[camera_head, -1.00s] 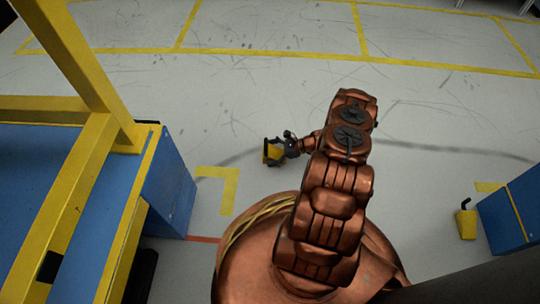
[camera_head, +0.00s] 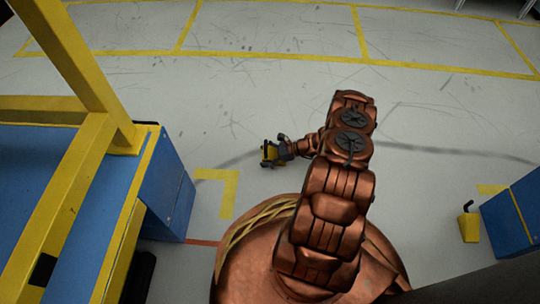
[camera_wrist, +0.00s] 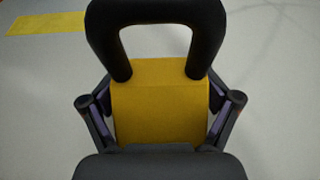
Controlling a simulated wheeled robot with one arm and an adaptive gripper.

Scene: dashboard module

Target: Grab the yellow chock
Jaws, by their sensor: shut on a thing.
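The yellow chock (camera_wrist: 160,103) fills the middle of the wrist view, with its thick black loop handle (camera_wrist: 155,12) at the top. My gripper (camera_wrist: 160,112) has a finger on each side of the yellow block and is shut on it. In the head view the chock (camera_head: 269,153) is a small yellow block at the end of my gripper (camera_head: 276,152), left of my arm, over the grey floor. I cannot tell whether it touches the floor.
A second yellow chock with a black handle (camera_head: 468,222) stands at the right beside a blue box (camera_head: 512,215). A blue and yellow frame structure (camera_head: 165,190) stands at the left. Yellow lines (camera_head: 300,56) mark the open floor at the back.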

